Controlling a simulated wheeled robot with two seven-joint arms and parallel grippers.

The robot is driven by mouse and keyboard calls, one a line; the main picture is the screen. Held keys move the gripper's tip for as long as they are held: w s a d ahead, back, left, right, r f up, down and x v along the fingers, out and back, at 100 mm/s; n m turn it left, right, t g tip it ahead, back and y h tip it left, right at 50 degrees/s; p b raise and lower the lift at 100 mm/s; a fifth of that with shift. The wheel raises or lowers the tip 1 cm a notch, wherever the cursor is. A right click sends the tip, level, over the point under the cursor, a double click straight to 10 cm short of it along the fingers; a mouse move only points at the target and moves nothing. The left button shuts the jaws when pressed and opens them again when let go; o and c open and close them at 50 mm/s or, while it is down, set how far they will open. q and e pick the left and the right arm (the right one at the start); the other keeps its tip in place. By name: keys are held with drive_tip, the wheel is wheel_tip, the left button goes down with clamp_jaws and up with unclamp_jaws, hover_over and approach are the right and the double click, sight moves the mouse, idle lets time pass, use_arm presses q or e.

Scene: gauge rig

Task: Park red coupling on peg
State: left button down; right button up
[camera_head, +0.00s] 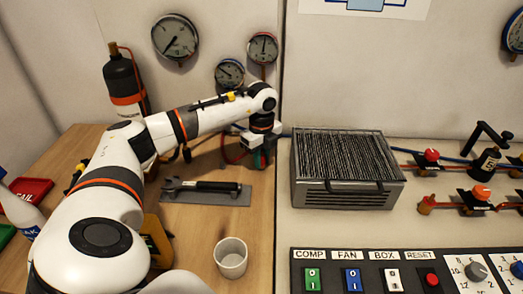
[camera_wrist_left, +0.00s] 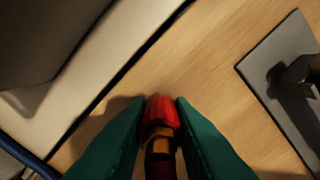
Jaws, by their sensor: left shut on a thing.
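My left gripper (camera_head: 262,159) reaches the back of the wooden bench, left of the grey ribbed box. In the left wrist view its two green fingers (camera_wrist_left: 160,120) are shut on the red coupling (camera_wrist_left: 160,110), one on each side. A brass-coloured band and a dark part show below the red end. A red hose (camera_head: 232,155) loops beside the gripper. I cannot make out the peg in either view. My right gripper is not in view.
A grey ribbed box (camera_head: 345,170) stands right of the gripper. A dark-handled tool lies on a grey mat (camera_head: 225,199) in front, with a white cup (camera_head: 231,257) nearer. Gauges (camera_head: 175,38) hang on the wall behind. A switch panel (camera_head: 380,256) lies front right.

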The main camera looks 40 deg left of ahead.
use_arm(q)
drive_tip(key=shift+f, duration=0.15)
idle(0.5)
drive_tip(key=c, duration=0.9)
unclamp_jaws()
drive_tip(key=shift+o, duration=0.2)
wheel_tip(320, 180, up, 12)
